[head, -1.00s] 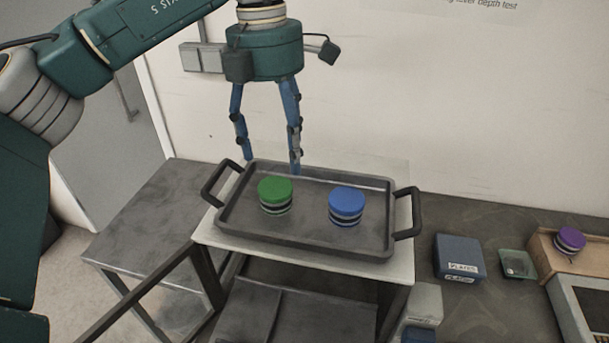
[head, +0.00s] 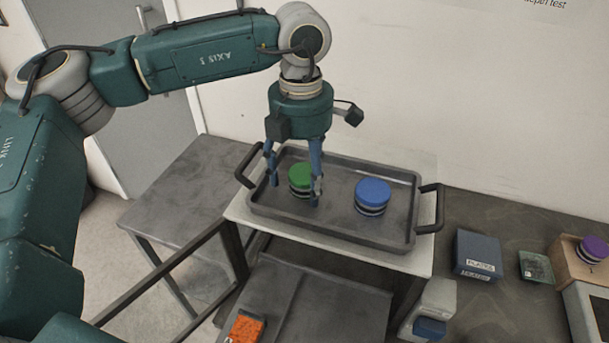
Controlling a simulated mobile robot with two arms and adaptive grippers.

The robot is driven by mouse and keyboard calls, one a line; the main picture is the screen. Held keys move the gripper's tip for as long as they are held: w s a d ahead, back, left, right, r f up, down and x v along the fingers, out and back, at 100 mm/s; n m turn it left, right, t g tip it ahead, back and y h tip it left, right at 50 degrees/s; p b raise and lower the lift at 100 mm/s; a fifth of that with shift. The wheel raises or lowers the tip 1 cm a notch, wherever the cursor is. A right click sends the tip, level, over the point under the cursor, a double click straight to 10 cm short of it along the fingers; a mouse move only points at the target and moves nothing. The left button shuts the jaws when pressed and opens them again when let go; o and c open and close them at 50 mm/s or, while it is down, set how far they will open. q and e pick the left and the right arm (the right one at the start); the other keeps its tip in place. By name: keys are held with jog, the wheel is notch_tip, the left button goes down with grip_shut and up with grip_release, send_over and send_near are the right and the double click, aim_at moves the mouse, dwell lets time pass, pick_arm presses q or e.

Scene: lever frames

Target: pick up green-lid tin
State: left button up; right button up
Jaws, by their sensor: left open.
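The green-lid tin (head: 300,178) stands upright on the left part of a dark tray (head: 330,231). Its body is banded dark and light, and a finger hides part of its right side. My left gripper (head: 294,194) points down at the tin, with one blue finger to the left of it and the other in front of its right side. The fingers are spread, and I cannot tell whether either touches the tin. A blue-lid tin (head: 372,195) stands to the right on the same tray. My right gripper is not in view.
The tray has raised handles at both ends and sits on a light-topped stand (head: 408,262). An orange item (head: 246,328) lies below in front.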

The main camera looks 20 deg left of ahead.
aim_at(303, 173)
pick_arm(q)
jog(key=shift+d, duration=0.1)
jog(key=c, duration=1.3)
jog(key=shift+c, duration=0.3)
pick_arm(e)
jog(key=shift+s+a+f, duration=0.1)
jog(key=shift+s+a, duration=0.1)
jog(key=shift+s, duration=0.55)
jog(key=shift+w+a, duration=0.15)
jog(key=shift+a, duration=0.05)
